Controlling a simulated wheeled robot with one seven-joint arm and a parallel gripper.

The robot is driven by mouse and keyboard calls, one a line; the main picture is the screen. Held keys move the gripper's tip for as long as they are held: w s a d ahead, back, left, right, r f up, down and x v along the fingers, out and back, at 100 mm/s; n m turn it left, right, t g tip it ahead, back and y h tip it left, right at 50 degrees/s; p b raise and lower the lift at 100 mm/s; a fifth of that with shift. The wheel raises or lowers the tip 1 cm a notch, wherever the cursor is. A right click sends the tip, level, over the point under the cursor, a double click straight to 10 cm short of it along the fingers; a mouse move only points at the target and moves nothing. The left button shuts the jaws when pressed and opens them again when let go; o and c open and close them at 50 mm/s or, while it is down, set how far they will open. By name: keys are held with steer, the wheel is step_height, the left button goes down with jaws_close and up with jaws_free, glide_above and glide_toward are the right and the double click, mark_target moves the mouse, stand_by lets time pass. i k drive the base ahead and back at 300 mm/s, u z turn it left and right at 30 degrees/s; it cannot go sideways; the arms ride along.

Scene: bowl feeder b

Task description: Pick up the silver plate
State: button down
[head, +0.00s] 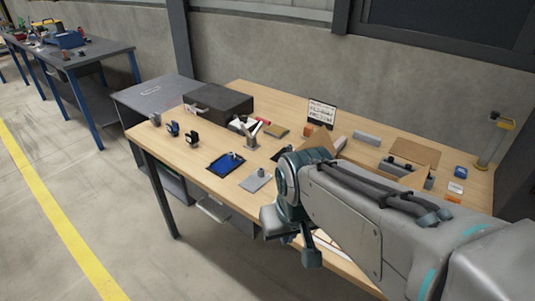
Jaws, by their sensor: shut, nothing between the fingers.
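The silver plate (256,181) is a small, flat grey square lying on the wooden workbench (190,163), just right of a blue tray. A small raised piece shows near its upper edge. My gripper (292,238) hangs at the end of my arm, over the front edge of the bench, right of and nearer than the plate. It is shut and empty, apart from the plate. My arm hides part of the bench to the right.
The blue tray (226,164) holds a small part. Behind it stand a grey clamp-like stand (252,135) and a dark case (218,102). Small black parts (192,138) stand at left. An open cardboard box (408,150) sits beyond my arm. Bare wood lies left of the tray.

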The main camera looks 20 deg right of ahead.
mark_target(253, 182)
steer(key=z, duration=0.1)
steer(key=k, duration=0.65)
steer(key=u, duration=0.55)
steer(key=i, duration=1.4)
steer(key=z, duration=0.5)
